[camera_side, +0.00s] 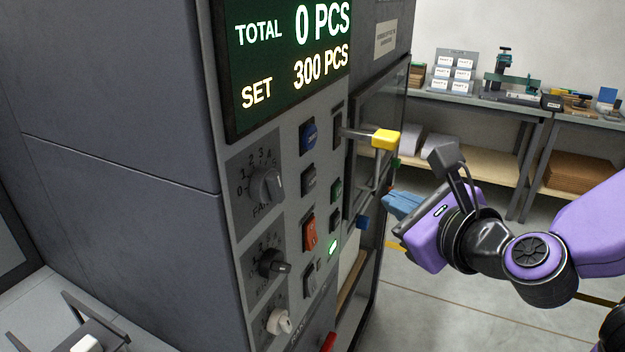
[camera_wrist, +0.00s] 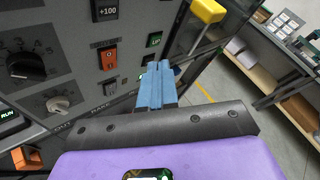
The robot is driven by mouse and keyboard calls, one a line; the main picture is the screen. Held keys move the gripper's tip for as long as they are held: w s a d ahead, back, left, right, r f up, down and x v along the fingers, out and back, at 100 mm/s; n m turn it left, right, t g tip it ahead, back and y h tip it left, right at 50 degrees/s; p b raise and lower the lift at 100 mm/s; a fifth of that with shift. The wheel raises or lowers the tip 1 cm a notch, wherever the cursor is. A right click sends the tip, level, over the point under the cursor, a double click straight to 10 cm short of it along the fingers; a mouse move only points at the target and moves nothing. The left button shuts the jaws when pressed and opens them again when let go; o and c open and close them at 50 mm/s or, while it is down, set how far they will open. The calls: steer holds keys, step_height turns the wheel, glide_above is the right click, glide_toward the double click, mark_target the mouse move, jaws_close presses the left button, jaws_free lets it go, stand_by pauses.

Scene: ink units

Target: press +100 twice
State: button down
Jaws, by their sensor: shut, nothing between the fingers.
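The +100 button (camera_wrist: 105,10) is dark with white lettering, at the top of the wrist view above an orange-red button (camera_wrist: 107,55). In the side view a dark button (camera_side: 308,180) sits above the orange-red one; its label is not readable there. The display (camera_side: 290,60) reads TOTAL 0 PCS and SET 300 PCS. My gripper (camera_side: 388,201) has blue fingers, shut and empty, pointing at the panel from the right and apart from it. In the wrist view the gripper (camera_wrist: 157,66) appears below and right of the +100 button.
A yellow-tipped lever (camera_side: 385,139) sticks out from the panel above my gripper; it also shows in the wrist view (camera_wrist: 207,10). Rotary knobs (camera_side: 267,184) line the panel's left side. A green-lit button (camera_side: 332,247) sits low. A workbench (camera_side: 480,95) stands behind.

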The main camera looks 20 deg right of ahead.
steer(key=w+a, duration=0.6)
steer(key=shift+w+a, duration=0.15)
stand_by(0.6)
steer(key=shift+w+a, duration=0.1)
steer(key=shift+a, duration=0.05)
stand_by(1.9)
steer(key=shift+w+a, duration=0.15)
steer(key=shift+w+a, duration=0.35)
stand_by(1.0)
stand_by(0.3)
steer(key=shift+s+d, duration=0.65)
steer(key=shift+s+d, duration=0.1)
steer(key=shift+s+d, duration=1.65)
steer(key=shift+s, duration=0.05)
